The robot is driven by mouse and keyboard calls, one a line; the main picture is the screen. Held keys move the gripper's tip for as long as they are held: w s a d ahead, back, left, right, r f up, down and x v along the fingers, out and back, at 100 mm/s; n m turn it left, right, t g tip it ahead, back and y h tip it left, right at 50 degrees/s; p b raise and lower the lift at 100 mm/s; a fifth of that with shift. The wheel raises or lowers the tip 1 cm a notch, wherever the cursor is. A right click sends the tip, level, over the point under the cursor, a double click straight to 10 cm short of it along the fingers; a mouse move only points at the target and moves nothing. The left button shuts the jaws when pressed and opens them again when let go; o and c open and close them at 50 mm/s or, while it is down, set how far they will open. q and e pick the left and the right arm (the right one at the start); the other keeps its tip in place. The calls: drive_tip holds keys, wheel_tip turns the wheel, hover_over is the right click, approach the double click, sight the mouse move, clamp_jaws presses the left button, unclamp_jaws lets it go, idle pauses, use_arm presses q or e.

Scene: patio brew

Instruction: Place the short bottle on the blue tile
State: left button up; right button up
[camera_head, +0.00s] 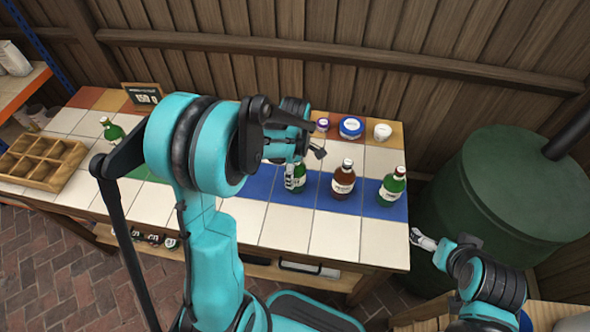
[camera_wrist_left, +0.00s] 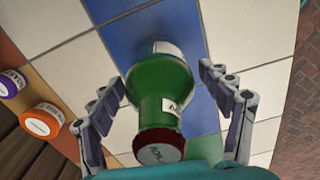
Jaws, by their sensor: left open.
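A green bottle (camera_head: 299,184) with a white label stands upright on the blue tile strip (camera_head: 262,182). In the left wrist view, this green bottle (camera_wrist_left: 160,80) has a dark red cap and stands between the fingers, over blue tile (camera_wrist_left: 132,32). My left gripper (camera_head: 304,166) is open, with one finger on either side of the bottle; I see gaps between fingers and glass. A brown bottle (camera_head: 343,181) and another green bottle (camera_head: 391,187) stand on the blue strip to the right. My right gripper (camera_head: 420,239) is beyond the table's right edge, its jaws unclear.
A further green bottle (camera_head: 112,131) stands at the left near a wooden crate (camera_head: 42,163). A large green barrel (camera_head: 500,215) is at right. White front tiles (camera_head: 285,228) are clear.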

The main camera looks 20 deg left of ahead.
use_arm(q)
wheel_tip(320, 180, up, 11)
drive_tip(key=p, duration=0.4)
drive_tip(key=shift+r, duration=0.1)
drive_tip(key=shift+r+p, duration=0.3)
drive_tip(key=shift+r, duration=0.35)
drive_tip(key=shift+s+d+r+m, duration=0.2)
drive_tip(key=shift+s+r+m, duration=0.1)
drive_tip(key=shift+m, duration=0.1)
drive_tip(key=s+d+r+m+t, duration=0.2)
drive_tip(key=s+m, duration=0.4)
drive_tip(key=m, duration=0.3)
drive_tip(key=s+d+r+m+t, duration=0.3)
drive_tip(key=s+m+t, duration=0.2)
drive_tip(key=m, duration=0.4)
drive_tip(key=shift+s+d+r+m, duration=0.25)
drive_tip(key=shift+s+m, duration=0.05)
drive_tip(key=shift+s, duration=0.55)
